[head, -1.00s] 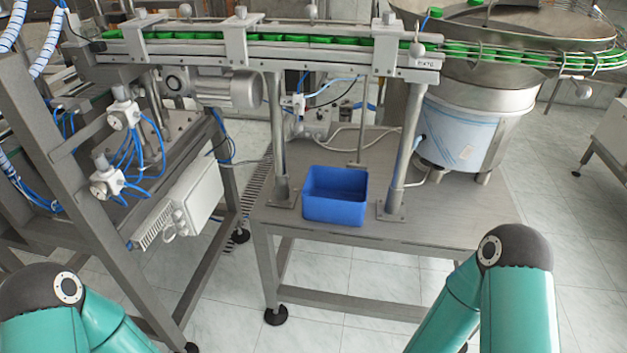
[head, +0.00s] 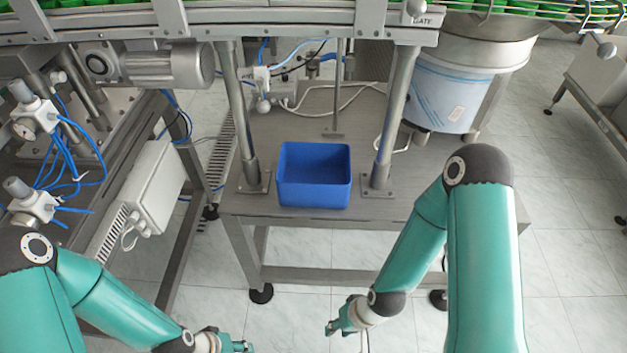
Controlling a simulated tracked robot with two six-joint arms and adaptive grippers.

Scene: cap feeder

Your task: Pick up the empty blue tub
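The empty blue tub (head: 314,195) stands upright on the front part of the grey metal table (head: 450,203), between two steel posts. Its open top faces up and its inside floor is bare. My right gripper (head: 332,328) is low in front of the table, below and nearer than the tub, touching nothing that I can see. My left gripper (head: 245,347) is at the bottom edge of the picture, left of the right one and also apart from the tub. Both grippers are small and seen from above, so their opening is unclear.
The left post (head: 243,120) and right post (head: 393,115) rise close beside the tub to the conveyor (head: 285,20) overhead. A grey control box (head: 145,190) is on the left frame. The feeder drum (head: 450,90) stands at the back right. Floor in front of the table is open.

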